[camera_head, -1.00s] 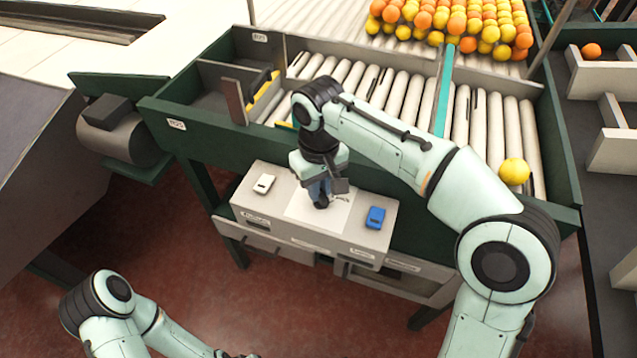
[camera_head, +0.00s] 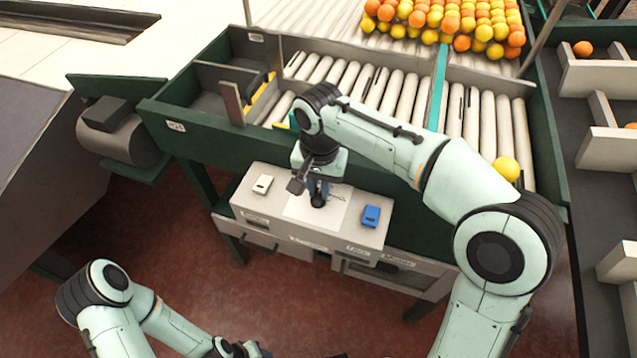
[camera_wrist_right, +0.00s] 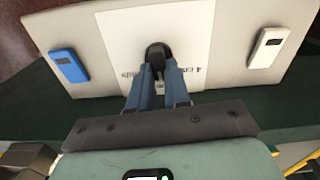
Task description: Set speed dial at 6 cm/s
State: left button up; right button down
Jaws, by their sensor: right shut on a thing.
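The speed dial is a dark knob (camera_wrist_right: 157,56) on a white plate (camera_wrist_right: 118,28) on the grey control box. My right gripper (camera_wrist_right: 160,75) is shut on the knob from above in the right wrist view, its two blue-grey fingers on either side. In the head view the right gripper (camera_head: 318,195) is over the middle of the box, and the knob shows dark at its tips (camera_head: 318,201). Some plate print is legible, but the fingers hide the rest, so the dial's setting cannot be read. My left arm is at the lower left; its gripper (camera_head: 240,350) is cut by the bottom edge.
A white switch (camera_head: 262,184) and a blue switch (camera_head: 371,215) flank the plate on the control box (camera_head: 385,236). Behind are a green-framed roller conveyor (camera_head: 400,95), one yellow fruit (camera_head: 507,168) and piled oranges and yellow fruit (camera_head: 445,22).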

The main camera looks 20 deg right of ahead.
aim_at(319, 191)
jog(key=shift+m, duration=0.5)
jog(key=c, duration=1.1)
grip_release()
pick_arm(q)
jog(key=shift+t, duration=0.3)
jog(key=w+r+p, duration=0.3)
jog(key=w+r, duration=0.1)
jog(key=shift+r, duration=0.1)
pick_arm(e)
notch_tip(319, 191, up, 13)
jog(key=shift+r, duration=0.2)
pick_arm(q)
jog(key=shift+s, duration=0.1)
